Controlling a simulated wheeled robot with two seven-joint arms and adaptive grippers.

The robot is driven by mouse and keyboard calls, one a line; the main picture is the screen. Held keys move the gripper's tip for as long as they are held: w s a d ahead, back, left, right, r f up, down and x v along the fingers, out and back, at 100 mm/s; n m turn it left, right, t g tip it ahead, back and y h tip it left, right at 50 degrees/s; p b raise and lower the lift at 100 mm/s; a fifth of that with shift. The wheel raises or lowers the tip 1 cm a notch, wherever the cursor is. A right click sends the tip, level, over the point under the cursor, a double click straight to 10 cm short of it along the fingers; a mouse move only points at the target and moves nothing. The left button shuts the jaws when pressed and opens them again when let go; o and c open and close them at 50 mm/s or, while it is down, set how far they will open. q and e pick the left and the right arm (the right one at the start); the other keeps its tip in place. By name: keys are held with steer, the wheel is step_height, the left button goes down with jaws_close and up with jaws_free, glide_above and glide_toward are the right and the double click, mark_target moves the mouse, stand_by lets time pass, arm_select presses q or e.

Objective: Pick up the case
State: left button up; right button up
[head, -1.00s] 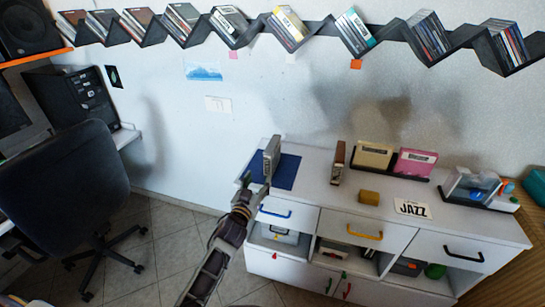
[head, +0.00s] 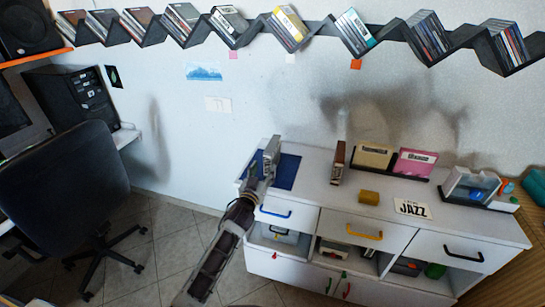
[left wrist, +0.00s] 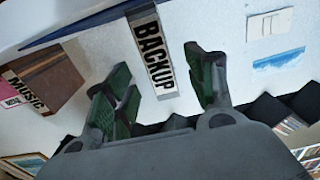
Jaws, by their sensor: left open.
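A slim grey case (head: 272,158) stands upright on a blue mat (head: 288,172) at the left end of the white cabinet. In the left wrist view its spine reads BACKUP (left wrist: 152,52). My left gripper (head: 262,172) is at the case, on its near left side, and partly overlaps it in the head view. In the left wrist view the open fingers (left wrist: 162,85) lie on either side of the case's near end, with a visible gap on both sides. Contact does not show. My right gripper is not in view.
A brown case (head: 338,163) marked MUSIC stands right of the mat. Beyond it are a cream box (head: 373,159), a pink box (head: 415,163), a yellow block (head: 369,197) and a JAZZ card (head: 412,208). A zigzag disc shelf (head: 320,34) runs along the wall above.

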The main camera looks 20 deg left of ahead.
mark_target(267, 165)
arm_select(q)
steer(key=shift+w, duration=0.15)
steer(key=shift+w+d+f, duration=0.1)
steer(key=shift+w, duration=1.5)
steer(key=shift+w+d+f, duration=0.1)
steer(key=shift+w, duration=0.7)
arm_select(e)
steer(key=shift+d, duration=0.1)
